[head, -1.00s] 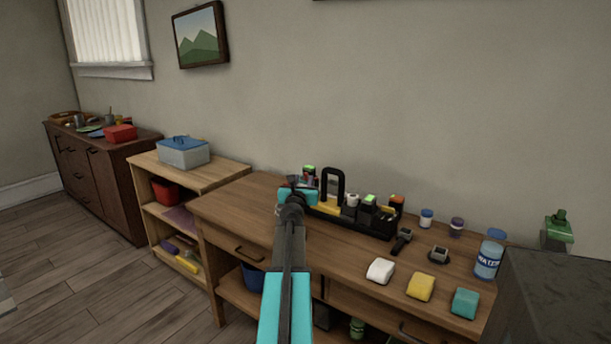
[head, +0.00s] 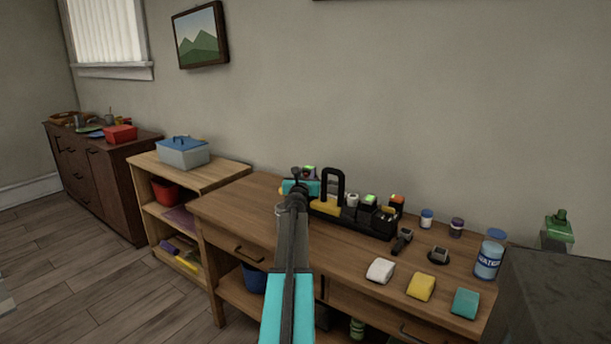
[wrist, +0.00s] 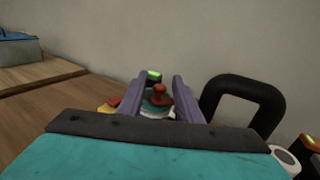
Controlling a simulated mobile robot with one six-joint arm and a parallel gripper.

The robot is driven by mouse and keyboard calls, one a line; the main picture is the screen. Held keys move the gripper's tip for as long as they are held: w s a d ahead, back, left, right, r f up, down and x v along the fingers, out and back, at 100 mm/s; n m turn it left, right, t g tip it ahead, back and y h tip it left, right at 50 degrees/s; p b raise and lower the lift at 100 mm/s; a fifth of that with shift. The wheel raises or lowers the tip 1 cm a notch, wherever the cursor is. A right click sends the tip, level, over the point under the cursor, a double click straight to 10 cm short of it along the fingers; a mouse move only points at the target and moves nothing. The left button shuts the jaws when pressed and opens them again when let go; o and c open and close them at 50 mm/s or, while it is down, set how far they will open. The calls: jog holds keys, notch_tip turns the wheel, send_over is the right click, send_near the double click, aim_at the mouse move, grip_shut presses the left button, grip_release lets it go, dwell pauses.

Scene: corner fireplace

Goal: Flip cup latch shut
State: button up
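My gripper (wrist: 160,80) shows in the wrist view as two purple fingers standing apart. A small round thing with a red knob (wrist: 159,96), a teal band and a white lower part shows between and beyond them; I cannot tell whether they touch it. It may be the cup, but I cannot make out a latch or its state. In the head view my wrist (head: 299,188) is over the left end of a black caddy (head: 372,229) on the wooden desk (head: 232,207). My arm hides the fingertips and the round thing there.
The caddy's tall black handle (head: 333,172) stands close right of my gripper, also in the wrist view (wrist: 243,98). A green-topped item (wrist: 152,75) is behind the knob. The desk's left end is clear.

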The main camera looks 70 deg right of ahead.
jog(key=shift+c, duration=0.5)
grip_shut()
jog(key=shift+w+d+f+m+g+b, duration=0.2)
jog(key=shift+m+g+b, duration=0.45)
jog(key=shift+b, duration=0.85)
jog(key=g+b, duration=0.1)
jog(key=m+g+b, duration=0.1)
jog(key=g, duration=0.1)
jog(key=shift+d+r+m, duration=0.1)
jog(key=shift+d+m, duration=0.15)
jog(key=shift+d, duration=0.1)
jog(key=shift+d+r+m+g+b, duration=0.1)
jog(key=shift+d+m+g+b, duration=0.15)
jog(key=shift+m+g, duration=0.35)
jog(key=shift+d+f+m+g+b, duration=0.1)
jog(key=shift+m+g+b, duration=0.2)
jog(key=shift+g, duration=0.45)
jog(key=shift+d+r+m+g+b, duration=0.1)
jog(key=shift+d+m+g+b, duration=0.25)
jog(key=shift+g, duration=0.35)
jog(key=shift+s+m+g+y, duration=0.1)
jog(key=shift+m+g+y, duration=0.4)
jog(key=shift+m+g, duration=0.45)
jog(key=shift+g, duration=0.25)
